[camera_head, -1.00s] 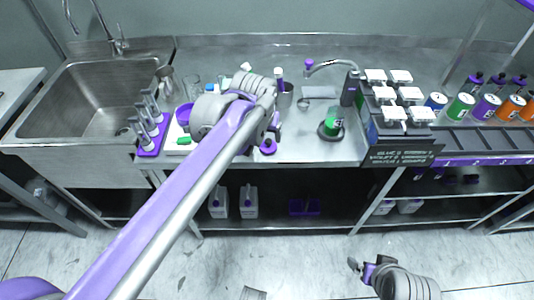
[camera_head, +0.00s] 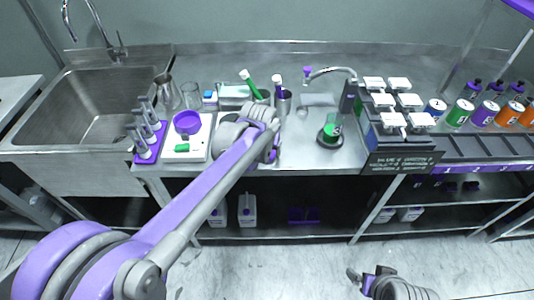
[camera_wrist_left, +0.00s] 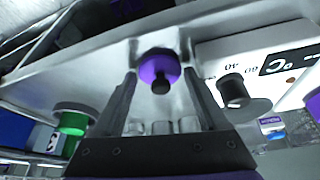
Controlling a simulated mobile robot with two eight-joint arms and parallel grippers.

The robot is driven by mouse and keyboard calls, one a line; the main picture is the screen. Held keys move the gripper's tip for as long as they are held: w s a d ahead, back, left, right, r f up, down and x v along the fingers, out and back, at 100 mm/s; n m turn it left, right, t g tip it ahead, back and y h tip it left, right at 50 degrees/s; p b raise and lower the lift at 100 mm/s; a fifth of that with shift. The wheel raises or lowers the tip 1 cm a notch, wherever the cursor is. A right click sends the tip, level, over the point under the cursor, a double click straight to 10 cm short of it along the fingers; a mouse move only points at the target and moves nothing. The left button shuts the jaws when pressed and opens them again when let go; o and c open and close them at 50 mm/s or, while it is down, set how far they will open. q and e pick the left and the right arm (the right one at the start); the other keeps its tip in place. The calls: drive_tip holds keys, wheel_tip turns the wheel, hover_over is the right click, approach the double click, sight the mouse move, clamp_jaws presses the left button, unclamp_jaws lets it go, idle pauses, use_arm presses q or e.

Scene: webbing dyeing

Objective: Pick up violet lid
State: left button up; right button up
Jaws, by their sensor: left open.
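The violet lid, a round purple disc with a black knob, shows in the left wrist view (camera_wrist_left: 160,68). It lies on the steel counter between the tips of my left gripper (camera_wrist_left: 160,84). The fingers are open, one on each side of the lid, and it is not clear whether either touches it. In the head view my left gripper (camera_head: 271,150) is low over the counter's front part and mostly hides the lid. My right gripper (camera_head: 365,274) hangs low in front of the counter at the bottom, away from the lid; its jaw opening is unclear.
A white heating plate (camera_head: 203,150) with a violet pot (camera_head: 187,122) stands left of my gripper. A steel cup (camera_head: 284,102) is behind it. The sink (camera_head: 85,100) is far left.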

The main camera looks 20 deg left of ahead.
use_arm(q)
drive_tip(key=shift+c, duration=0.3)
drive_tip(key=c, duration=0.9)
drive_tip(key=shift+c, duration=0.2)
drive_tip(key=shift+r, duration=0.1)
